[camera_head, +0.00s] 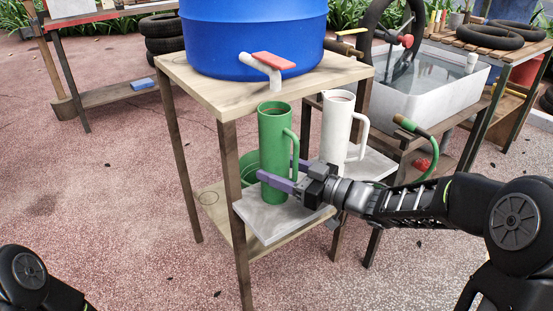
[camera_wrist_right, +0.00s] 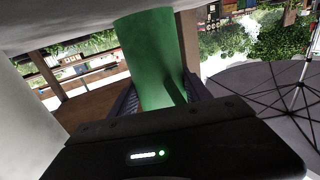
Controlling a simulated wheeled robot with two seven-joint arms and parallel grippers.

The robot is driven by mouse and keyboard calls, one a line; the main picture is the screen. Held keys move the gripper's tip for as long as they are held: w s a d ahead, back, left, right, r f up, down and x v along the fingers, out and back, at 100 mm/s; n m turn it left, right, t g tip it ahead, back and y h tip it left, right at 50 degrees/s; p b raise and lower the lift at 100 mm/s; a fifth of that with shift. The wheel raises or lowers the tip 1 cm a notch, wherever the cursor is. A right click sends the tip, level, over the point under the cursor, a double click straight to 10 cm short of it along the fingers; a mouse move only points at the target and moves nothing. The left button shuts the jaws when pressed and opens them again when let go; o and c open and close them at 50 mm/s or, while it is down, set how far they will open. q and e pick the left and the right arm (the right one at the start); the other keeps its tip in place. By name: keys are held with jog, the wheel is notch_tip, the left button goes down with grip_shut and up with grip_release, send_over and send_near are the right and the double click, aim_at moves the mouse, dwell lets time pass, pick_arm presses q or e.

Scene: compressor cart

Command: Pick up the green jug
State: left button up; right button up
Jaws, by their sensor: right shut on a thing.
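The green jug (camera_head: 272,140) stands upright on a grey slab under the spout of the blue barrel. Its handle faces right. My right gripper (camera_head: 277,176) reaches in from the right with its purple fingers around the lower body of the jug, and it is shut on it. In the right wrist view the green jug (camera_wrist_right: 150,58) sits between the two fingers (camera_wrist_right: 162,98). I cannot tell whether the jug's base touches the slab. My left gripper is not in view; only part of my left arm shows at the lower left.
A white jug (camera_head: 337,125) stands close to the right of the green one. The blue barrel (camera_head: 252,35) with its red-handled tap (camera_head: 272,62) is directly above. The grey slab (camera_head: 262,232) and wooden stand (camera_head: 228,160) surround the jug. A water basin (camera_head: 425,95) stands at right.

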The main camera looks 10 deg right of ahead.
grip_shut()
jog(key=shift+r, duration=0.4)
jog(key=shift+r+p, duration=0.55)
jog(key=shift+p, duration=0.05)
jog(key=p+v, duration=0.4)
jog(key=v, duration=1.4)
jog(key=shift+p, duration=0.3)
dwell(0.7)
